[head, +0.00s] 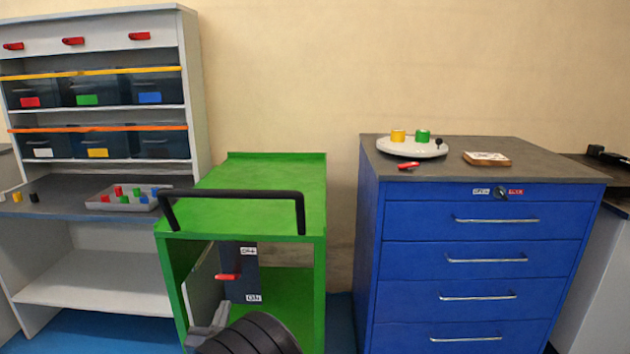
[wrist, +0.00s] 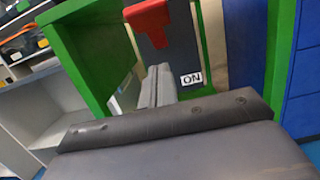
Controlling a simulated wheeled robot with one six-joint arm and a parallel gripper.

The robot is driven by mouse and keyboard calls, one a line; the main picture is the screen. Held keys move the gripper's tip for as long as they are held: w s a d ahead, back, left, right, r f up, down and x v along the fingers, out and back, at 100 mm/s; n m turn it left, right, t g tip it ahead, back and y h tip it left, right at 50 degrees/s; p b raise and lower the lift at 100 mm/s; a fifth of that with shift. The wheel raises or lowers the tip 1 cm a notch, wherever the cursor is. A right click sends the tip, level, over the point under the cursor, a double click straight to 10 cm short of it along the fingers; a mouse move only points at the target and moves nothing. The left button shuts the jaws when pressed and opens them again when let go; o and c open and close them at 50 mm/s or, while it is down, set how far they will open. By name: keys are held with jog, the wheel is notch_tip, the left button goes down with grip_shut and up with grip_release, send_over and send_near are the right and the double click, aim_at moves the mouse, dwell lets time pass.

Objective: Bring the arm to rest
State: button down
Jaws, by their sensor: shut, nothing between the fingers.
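My gripper (head: 212,325) is low in front of the green cart (head: 268,190), by its open lower bay. In the wrist view its two grey fingers (wrist: 158,82) lie together, shut with nothing between them. They point toward a dark switch panel (head: 238,258) in the bay. The panel has a red lever (head: 228,277), which also shows in the wrist view (wrist: 150,20), above and apart from the fingertips. An OFF label is at the panel's top and an ON label (wrist: 191,79) at its bottom. My arm hides part of the bay.
A blue drawer cabinet (head: 460,270) stands right of the cart, with a white round plate (head: 412,148) and a small board (head: 487,158) on top. A grey shelf (head: 200,100) with bins stands left. A black handle (head: 235,194) spans the cart's front edge. Blue floor shows between cart and cabinet.

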jog(key=shift+w+f+t+b, duration=0.2)
jog(key=shift+f+t+b, duration=0.6)
jog(key=shift+f+b, duration=0.2)
jog(key=shift+r, duration=0.1)
